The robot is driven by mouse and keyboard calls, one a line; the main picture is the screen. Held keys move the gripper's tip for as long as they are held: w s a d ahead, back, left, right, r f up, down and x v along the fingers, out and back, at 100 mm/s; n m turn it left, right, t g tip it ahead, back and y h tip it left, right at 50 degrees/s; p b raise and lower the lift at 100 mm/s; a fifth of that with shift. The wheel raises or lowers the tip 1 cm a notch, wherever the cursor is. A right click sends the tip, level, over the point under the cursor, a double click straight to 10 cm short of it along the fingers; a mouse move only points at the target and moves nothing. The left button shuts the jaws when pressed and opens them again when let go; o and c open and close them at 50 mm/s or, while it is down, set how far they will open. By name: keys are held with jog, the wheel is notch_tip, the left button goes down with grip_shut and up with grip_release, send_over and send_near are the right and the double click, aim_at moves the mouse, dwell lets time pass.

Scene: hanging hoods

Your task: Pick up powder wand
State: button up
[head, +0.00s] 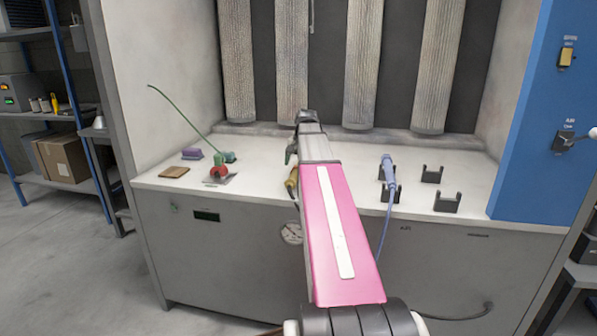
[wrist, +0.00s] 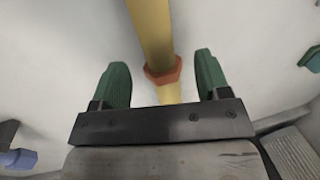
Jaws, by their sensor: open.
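A yellow tube-shaped wand (wrist: 152,30) with an orange collar (wrist: 163,72) runs between my gripper's green fingers in the wrist view. My gripper (wrist: 160,68) is open, with a gap on both sides of the wand; how far the wand lies below the fingers is unclear. In the head view the yellow wand (head: 292,181) shows partly beside my pink arm, near the counter's front edge, and my gripper (head: 291,153) is mostly hidden behind the arm. A blue wand (head: 387,168) with a cable sits in a black holder to the right. No label shows which is the powder wand.
Empty black cradles (head: 432,174) stand right of the blue wand. On the counter's left are a purple block (head: 192,154), a brown pad (head: 174,172) and a red item (head: 218,170) near a long green rod (head: 180,113). Grey ribbed columns (head: 364,60) hang behind.

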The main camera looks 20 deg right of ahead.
aim_at(296, 171)
jog(key=shift+w+a+f, duration=0.1)
jog(key=shift+a+f, duration=0.05)
jog(key=shift+f, duration=1.1)
jog(key=shift+w+a+f, duration=0.1)
jog(key=shift+f, duration=1.15)
jog(key=c, duration=1.1)
